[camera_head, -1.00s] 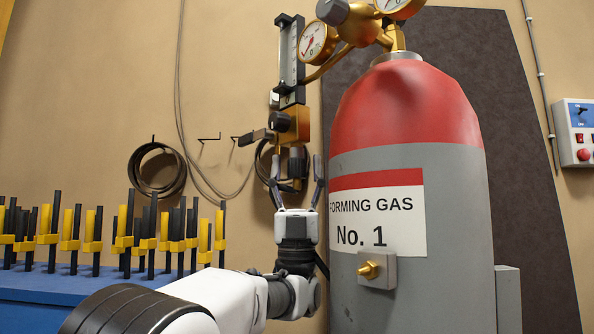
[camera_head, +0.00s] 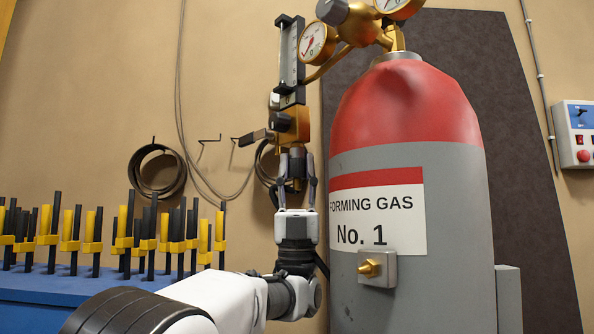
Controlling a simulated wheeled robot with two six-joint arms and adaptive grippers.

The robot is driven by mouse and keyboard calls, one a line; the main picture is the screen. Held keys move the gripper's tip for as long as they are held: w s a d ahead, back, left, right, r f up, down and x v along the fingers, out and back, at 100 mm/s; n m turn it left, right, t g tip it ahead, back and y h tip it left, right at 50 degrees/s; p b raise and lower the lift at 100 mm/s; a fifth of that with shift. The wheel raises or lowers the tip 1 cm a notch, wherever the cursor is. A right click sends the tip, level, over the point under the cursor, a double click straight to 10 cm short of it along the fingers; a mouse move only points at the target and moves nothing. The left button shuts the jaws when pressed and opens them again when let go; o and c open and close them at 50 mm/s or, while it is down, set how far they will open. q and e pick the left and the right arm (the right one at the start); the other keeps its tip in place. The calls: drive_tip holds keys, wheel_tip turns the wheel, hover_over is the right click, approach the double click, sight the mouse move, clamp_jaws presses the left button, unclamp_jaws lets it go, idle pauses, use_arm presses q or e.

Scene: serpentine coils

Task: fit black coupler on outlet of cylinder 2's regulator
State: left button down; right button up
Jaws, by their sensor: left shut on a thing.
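The cylinder in view (camera_head: 408,250) is grey with a red top and is labelled "FORMING GAS No. 1"; no cylinder marked 2 shows. Its brass regulator (camera_head: 365,25) carries gauges and an upright flowmeter (camera_head: 290,60), with an orange-brown block (camera_head: 298,125) at its lower end. The black coupler (camera_head: 297,160) is upright directly under this block and looks to be touching it. My left gripper (camera_head: 297,170) points up from below, shut on the coupler, one finger on each side. The fingers hide part of the coupler. My right gripper is not in view.
A blue bench (camera_head: 60,290) with several black and yellow upright pegs stands at the left. Black hose coils (camera_head: 157,170) hang on the wall, one close behind my left gripper. A switch box (camera_head: 577,133) is on the right wall. The cylinder stands close to the gripper's right.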

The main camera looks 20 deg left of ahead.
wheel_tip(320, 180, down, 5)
drive_tip(key=b, duration=0.4)
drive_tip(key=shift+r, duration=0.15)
idle(0.6)
